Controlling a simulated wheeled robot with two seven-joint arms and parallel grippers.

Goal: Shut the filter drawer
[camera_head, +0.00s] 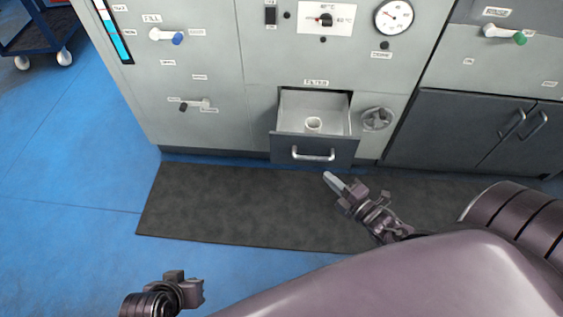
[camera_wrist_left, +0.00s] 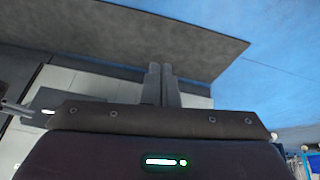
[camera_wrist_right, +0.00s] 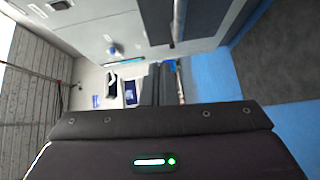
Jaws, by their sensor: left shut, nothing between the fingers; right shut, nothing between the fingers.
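The filter drawer (camera_head: 289,118) stands pulled out of the grey machine cabinet in the head view, below the FILTER label. Its dark front has a silver bar handle (camera_head: 313,156). A small white round cup-like part (camera_head: 313,124) sits inside it. My right gripper (camera_head: 331,179) is shut and empty. In the head picture its tips show just below and right of the handle, apart from it. My left gripper (camera_wrist_left: 160,70) is shut and empty in the left wrist view; its wrist shows at the lower left of the head view, away from the drawer.
A round handwheel (camera_head: 377,118) is right of the drawer, and a small lever (camera_head: 195,104) is left of it. Dark cupboard doors (camera_head: 480,130) are farther right. A dark mat (camera_head: 220,205) lies on the blue floor before the cabinet. A blue trolley (camera_head: 38,35) is at the far left.

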